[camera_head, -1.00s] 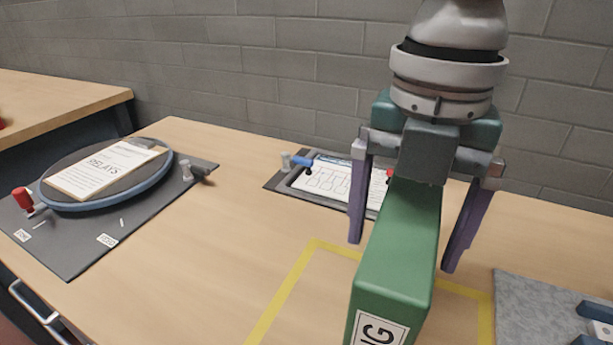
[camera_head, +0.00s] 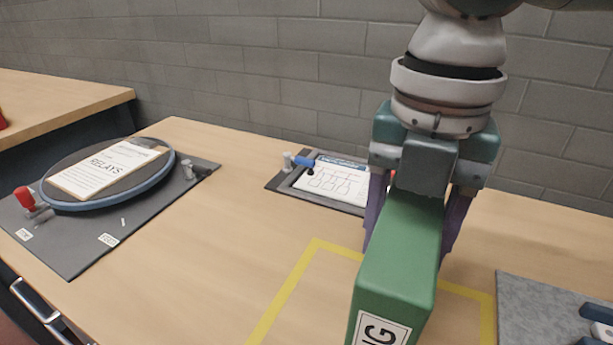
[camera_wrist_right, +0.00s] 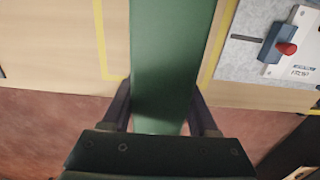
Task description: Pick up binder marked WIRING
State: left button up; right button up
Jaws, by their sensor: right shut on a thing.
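The green binder (camera_head: 402,255) stands upright on the table, with a white label (camera_head: 379,330) on its near end; only the letters "G" and part of the one before it show at the picture's bottom edge. My right gripper (camera_head: 412,225) is above it with its purple fingers closed against both sides. In the right wrist view the binder (camera_wrist_right: 170,60) runs between the two dark fingers (camera_wrist_right: 160,115), which touch its sides. My left gripper is not in view.
A yellow taped outline (camera_head: 290,290) surrounds the binder's place. A round tray with a RELAYS sheet (camera_head: 108,168) lies left on a dark mat. A framed diagram (camera_head: 335,183) lies behind. A grey mat (camera_head: 540,310) with a device is at right.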

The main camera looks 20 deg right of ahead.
grip_shut()
jog(key=shift+r, duration=0.15)
